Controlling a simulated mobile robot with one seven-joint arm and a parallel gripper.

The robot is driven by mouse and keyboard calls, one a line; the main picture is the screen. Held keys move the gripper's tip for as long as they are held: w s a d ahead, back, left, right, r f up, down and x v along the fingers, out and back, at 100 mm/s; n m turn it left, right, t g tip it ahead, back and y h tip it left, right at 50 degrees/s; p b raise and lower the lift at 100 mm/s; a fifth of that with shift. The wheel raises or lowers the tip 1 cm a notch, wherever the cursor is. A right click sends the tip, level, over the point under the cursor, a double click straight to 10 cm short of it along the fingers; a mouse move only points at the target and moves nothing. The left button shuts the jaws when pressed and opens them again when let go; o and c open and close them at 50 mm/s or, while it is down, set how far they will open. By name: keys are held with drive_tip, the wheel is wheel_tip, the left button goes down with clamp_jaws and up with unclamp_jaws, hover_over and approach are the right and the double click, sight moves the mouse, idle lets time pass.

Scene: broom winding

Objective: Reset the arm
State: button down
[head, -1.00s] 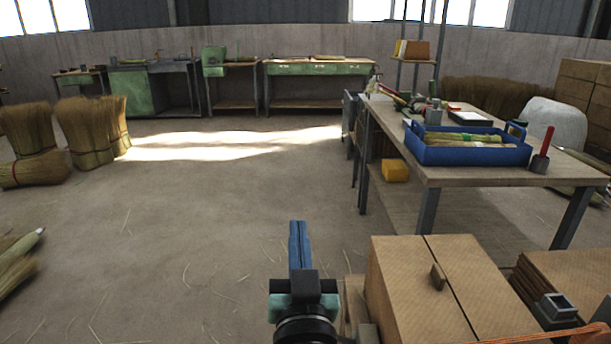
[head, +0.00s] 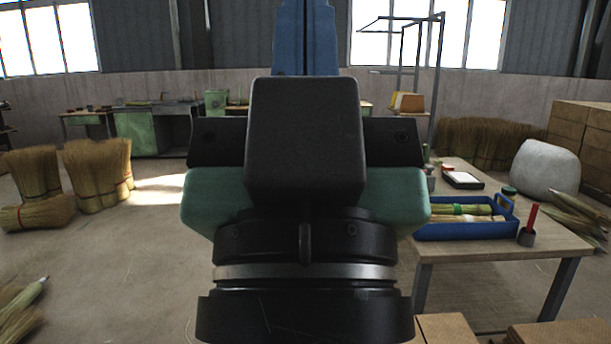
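My gripper (head: 306,12) rises large in the middle of the head view, close to the camera, pointing up. Its two blue fingers lie side by side with only a thin seam between them, so it looks shut, with nothing seen between them. The fingers run up to the top edge of the picture. My black and green wrist hides the middle of the room behind it.
A workbench (head: 500,252) at right bears a blue tray (head: 470,231) with broom pieces and a red-handled tool (head: 529,222). Cardboard boxes (head: 447,330) stand low right. Straw bundles (head: 95,178) stand on the floor at left. Open floor lies at left centre.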

wheel_tip(320, 180, up, 14)
drive_tip(key=p, duration=1.1)
drive_tip(key=shift+f, duration=0.25)
